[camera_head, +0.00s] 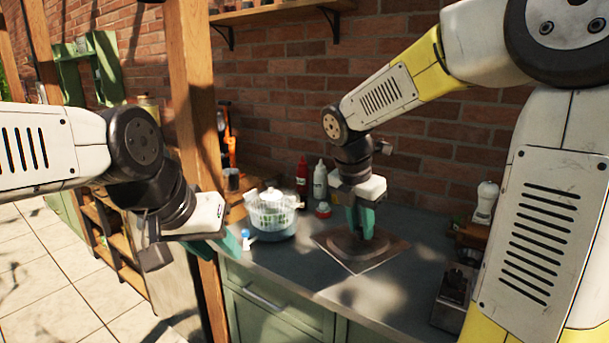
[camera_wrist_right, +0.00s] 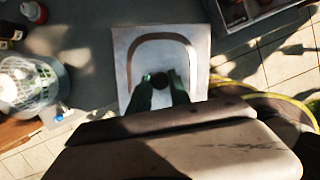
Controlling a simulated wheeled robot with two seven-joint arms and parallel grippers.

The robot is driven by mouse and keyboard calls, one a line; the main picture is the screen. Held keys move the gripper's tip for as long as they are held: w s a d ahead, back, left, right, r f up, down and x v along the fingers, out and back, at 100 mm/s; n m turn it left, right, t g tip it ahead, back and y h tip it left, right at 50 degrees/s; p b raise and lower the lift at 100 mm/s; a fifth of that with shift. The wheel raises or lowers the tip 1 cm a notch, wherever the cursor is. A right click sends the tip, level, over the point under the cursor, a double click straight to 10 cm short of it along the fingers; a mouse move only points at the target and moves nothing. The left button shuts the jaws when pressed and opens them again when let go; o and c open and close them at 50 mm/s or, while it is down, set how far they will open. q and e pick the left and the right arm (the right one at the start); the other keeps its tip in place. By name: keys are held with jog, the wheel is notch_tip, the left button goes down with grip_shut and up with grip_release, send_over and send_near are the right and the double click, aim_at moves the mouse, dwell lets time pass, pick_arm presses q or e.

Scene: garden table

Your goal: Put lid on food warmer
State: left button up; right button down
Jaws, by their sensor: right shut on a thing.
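A dark, round, low lid-like thing (camera_head: 341,243) lies on a flat square board (camera_head: 374,263) on the counter. My right gripper (camera_head: 362,232) points down at it from above. In the right wrist view its two green fingers (camera_wrist_right: 161,88) are closed around a dark round knob (camera_wrist_right: 160,80). I cannot tell whether the lid touches the board. My left gripper (camera_head: 222,248) hangs in front of the counter's left end, away from the lid; its finger gap is unclear. I cannot tell which thing is the food warmer.
A clear basket-like bowl with a white top (camera_head: 272,212) stands left of the board. A red bottle (camera_head: 302,178) and a white bottle (camera_head: 320,182) stand by the brick wall. A metal box (camera_head: 453,298) is at the right. Bare counter (camera_head: 305,268) lies before the bowl.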

jog(key=shift+w+f+m, duration=0.3)
jog(key=shift+f+m, duration=0.05)
jog(key=shift+m, duration=0.45)
jog(key=w+f+m+g, duration=0.1)
jog(key=m, duration=0.3)
jog(key=w+d+f+m+g, duration=0.1)
jog(key=f+m, duration=0.1)
jog(key=m, duration=0.2)
jog(key=w+f+m+g, duration=0.1)
jog(key=f+m, duration=0.1)
jog(key=m, duration=0.2)
jog(key=shift+w+d+f+g+h, duration=0.1)
jog(key=shift+w+d+g+h, duration=0.05)
jog(key=shift+d+g+h, duration=0.15)
notch_tip(320, 180, down, 7)
jog(key=w+d+m+g+y, duration=0.1)
jog(key=w+m+y, duration=0.1)
jog(key=m, duration=1.1)
jog(key=shift+w+d+g+y, duration=0.15)
jog(key=shift+d+g+y, duration=0.15)
jog(key=shift+g+y, duration=0.15)
